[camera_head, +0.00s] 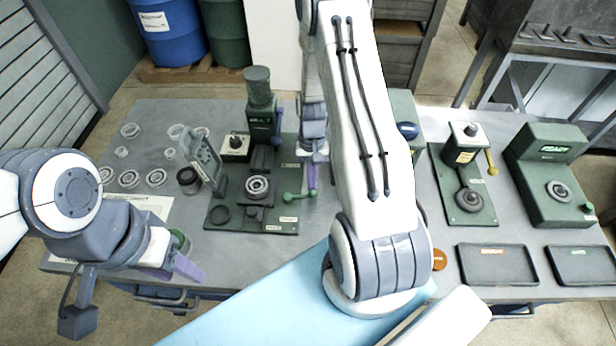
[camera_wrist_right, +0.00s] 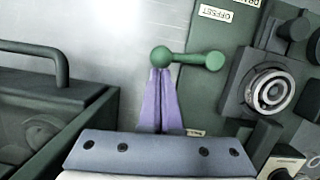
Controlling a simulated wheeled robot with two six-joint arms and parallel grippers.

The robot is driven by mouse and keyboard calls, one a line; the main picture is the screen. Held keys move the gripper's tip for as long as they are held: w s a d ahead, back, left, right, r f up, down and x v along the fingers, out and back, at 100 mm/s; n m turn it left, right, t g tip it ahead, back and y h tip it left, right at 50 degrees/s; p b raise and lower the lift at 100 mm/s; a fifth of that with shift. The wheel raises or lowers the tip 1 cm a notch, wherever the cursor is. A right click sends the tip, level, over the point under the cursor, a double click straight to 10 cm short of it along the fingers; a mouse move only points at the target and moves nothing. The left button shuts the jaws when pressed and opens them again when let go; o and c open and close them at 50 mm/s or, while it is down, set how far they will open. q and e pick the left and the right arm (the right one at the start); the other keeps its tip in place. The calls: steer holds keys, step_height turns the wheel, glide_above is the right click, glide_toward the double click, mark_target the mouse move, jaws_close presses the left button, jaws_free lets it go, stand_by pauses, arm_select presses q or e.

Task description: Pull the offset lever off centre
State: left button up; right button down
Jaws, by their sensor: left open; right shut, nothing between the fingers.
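The offset lever (camera_head: 296,197) is a short green bar with a ball at each end, at the right front of the green grinder plate. In the right wrist view the lever (camera_wrist_right: 188,57) lies roughly level, near a label reading OFFSET. My right gripper (camera_head: 311,186) is shut and empty; in its wrist view the purple fingertips (camera_wrist_right: 160,75) are just at the lever's left ball, and I cannot tell whether they touch it. My left gripper (camera_head: 182,262) is open at the table's left front, away from the lever.
The grinder plate (camera_head: 228,215) also bears a ring (camera_head: 257,187) in a holder and a tall green column (camera_head: 262,105). Loose rings (camera_head: 129,179) lie on the left of the table. Two dark trays (camera_head: 497,279) stand at the front right. My right arm hides the middle of the table.

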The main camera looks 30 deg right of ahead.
steer(key=s+m, duration=0.2)
steer(key=m, duration=0.1)
steer(key=shift+s+a+m+t+y+b, duration=0.15)
steer(key=shift+a+m+t+y+b, duration=0.15)
steer(key=shift+a+b, duration=0.05)
steer(key=shift+s+a+m+t+b, duration=0.2)
steer(key=shift+s+a+m+b, duration=0.2)
steer(key=shift+m, duration=0.35)
steer(key=shift+s+a+m+t+b, duration=0.25)
steer(key=shift+s+m, duration=0.2)
steer(key=shift+m, duration=0.3)
steer(key=shift+r, duration=0.15)
steer(key=p+v, duration=0.9)
steer(key=shift+w+d+r+p, duration=0.15)
steer(key=shift+d+r+p, duration=0.1)
steer(key=shift+r+p, duration=0.05)
